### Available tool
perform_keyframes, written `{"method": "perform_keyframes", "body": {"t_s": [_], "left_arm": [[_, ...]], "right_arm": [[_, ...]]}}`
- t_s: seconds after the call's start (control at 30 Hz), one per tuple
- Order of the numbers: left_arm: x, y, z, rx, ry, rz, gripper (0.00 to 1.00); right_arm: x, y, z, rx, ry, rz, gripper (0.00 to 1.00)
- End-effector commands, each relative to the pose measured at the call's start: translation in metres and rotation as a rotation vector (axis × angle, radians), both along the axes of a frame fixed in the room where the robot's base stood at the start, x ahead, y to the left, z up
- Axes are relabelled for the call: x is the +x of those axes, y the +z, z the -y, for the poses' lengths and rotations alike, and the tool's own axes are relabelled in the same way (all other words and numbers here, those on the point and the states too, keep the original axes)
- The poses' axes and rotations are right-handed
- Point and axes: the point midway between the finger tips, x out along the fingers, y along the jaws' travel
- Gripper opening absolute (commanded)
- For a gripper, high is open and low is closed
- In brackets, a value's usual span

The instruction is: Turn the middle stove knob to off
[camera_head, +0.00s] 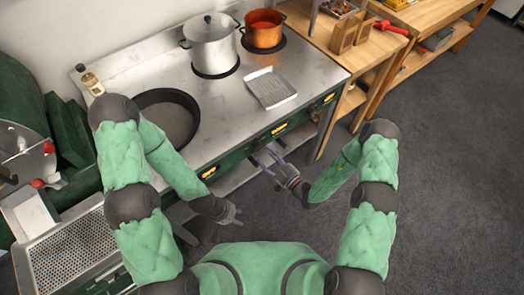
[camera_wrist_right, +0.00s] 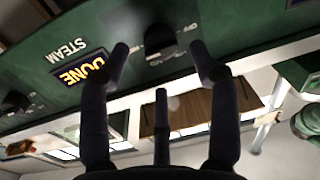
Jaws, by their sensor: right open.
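In the head view my right gripper (camera_head: 268,165) is in front of the stove near the middle display (camera_head: 279,129); the knob is not clear there. My left gripper (camera_head: 232,212) hangs low before the stove front, away from the knobs; its jaws are too small to judge.
Another knob (camera_wrist_right: 15,103) lies left in the wrist view. The grey floor (camera_head: 430,150) at right is clear.

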Motion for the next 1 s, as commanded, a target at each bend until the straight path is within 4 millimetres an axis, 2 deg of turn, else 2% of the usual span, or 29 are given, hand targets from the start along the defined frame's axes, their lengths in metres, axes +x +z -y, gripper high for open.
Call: {"method": "perform_keyframes", "body": {"t_s": [0.1,0.3,0.67,0.8,0.87,1.0], "left_arm": [[0.0,-0.005,0.0,0.0,0.0,0.0,0.4],[0.0,-0.007,0.0,0.0,0.0,0.0,0.4],[0.0,-0.008,0.0,0.0,0.0,0.0,0.4],[0.0,-0.008,0.0,0.0,0.0,0.0,0.4],[0.0,-0.008,0.0,0.0,0.0,0.0,0.4],[0.0,-0.008,0.0,0.0,0.0,0.0,0.4]], "right_arm": [[0.014,-0.001,-0.013,-0.001,0.002,0.002,0.62],[0.027,0.0,-0.024,0.0,0.001,0.002,0.62],[0.03,0.0,-0.026,0.0,-0.001,0.0,0.62],[0.03,0.0,-0.026,0.0,0.0,0.0,0.22],[0.03,0.0,-0.026,-0.001,0.0,0.001,0.07],[0.03,0.0,-0.025,-0.001,-0.001,0.0,0.07]]}}
